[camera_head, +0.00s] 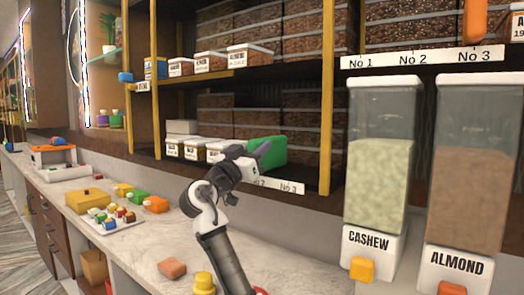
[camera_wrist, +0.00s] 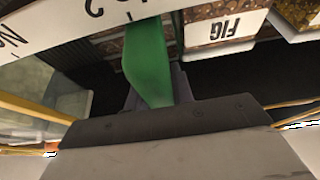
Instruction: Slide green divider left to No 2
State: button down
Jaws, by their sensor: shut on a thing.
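The green divider (camera_head: 268,150) stands on the lower shelf, just behind the strip with No 2 and No 3 (camera_head: 285,186). My gripper (camera_head: 256,160) reaches in from the front and is shut on the divider's near end. In the wrist view the green divider (camera_wrist: 148,62) runs up from between my fingers (camera_wrist: 157,95). There the label strip (camera_wrist: 62,25) appears upside down, and its 2 lies close beside the divider. The rest of the No 2 label is partly hidden by my gripper in the head view.
Labelled boxes (camera_head: 195,148) stand left of the divider; one reads FIG (camera_wrist: 225,30) in the wrist view. The shelf right of the divider looks clear. Cashew (camera_head: 377,165) and almond (camera_head: 470,175) dispensers stand at right. An orange divider (camera_head: 475,20) is on the upper shelf.

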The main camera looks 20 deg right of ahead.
jog(key=shift+r, duration=0.15)
jog(key=c, duration=1.2)
grip_release()
jog(key=shift+s+d, duration=0.1)
jog(key=shift+s+a+f, duration=0.1)
jog(key=shift+a+f, duration=0.2)
jog(key=b+v, duration=0.5)
jog(key=v, duration=0.8)
jog(key=shift+s, duration=0.1)
